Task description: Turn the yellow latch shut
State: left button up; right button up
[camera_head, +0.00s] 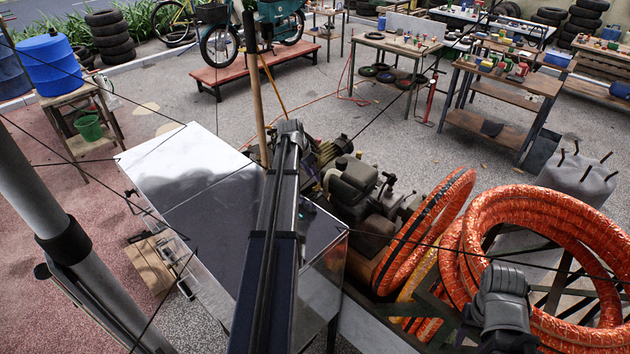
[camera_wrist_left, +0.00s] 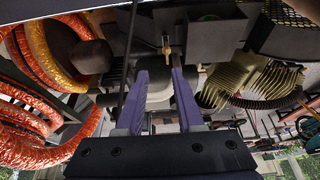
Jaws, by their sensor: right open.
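The yellow latch (camera_wrist_left: 166,45) is a small upright piece on a dark box, near the top middle of the left wrist view. My left gripper (camera_wrist_left: 159,72) has two purple fingers set apart with nothing held between them. Its fingertips point toward the latch, which appears just beyond them and closer to the right finger. No contact with the latch can be made out. In the head view my left arm hides this spot, and neither the latch nor the left fingers show. A grey part of my right arm is at the lower right there, but its gripper jaws do not show.
The compressor engine (camera_head: 355,190) stands right of my left arm. Large orange hose coils (camera_head: 545,205) lie close by on the right and also show in the left wrist view (camera_wrist_left: 45,150). A finned yellowish block (camera_wrist_left: 255,82) is right of my fingers. A grey panel (camera_head: 200,175) extends left.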

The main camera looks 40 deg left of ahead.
aim_at(316, 186)
pick_arm(q)
jog(key=b+x, duration=0.5)
jog(key=a+b+x, duration=0.1)
jog(key=b+x, duration=0.1)
jog(key=shift+w+f, duration=0.1)
jog(key=shift+f, duration=0.25)
jog(key=shift+r, duration=0.1)
grip_shut()
dwell(0.6)
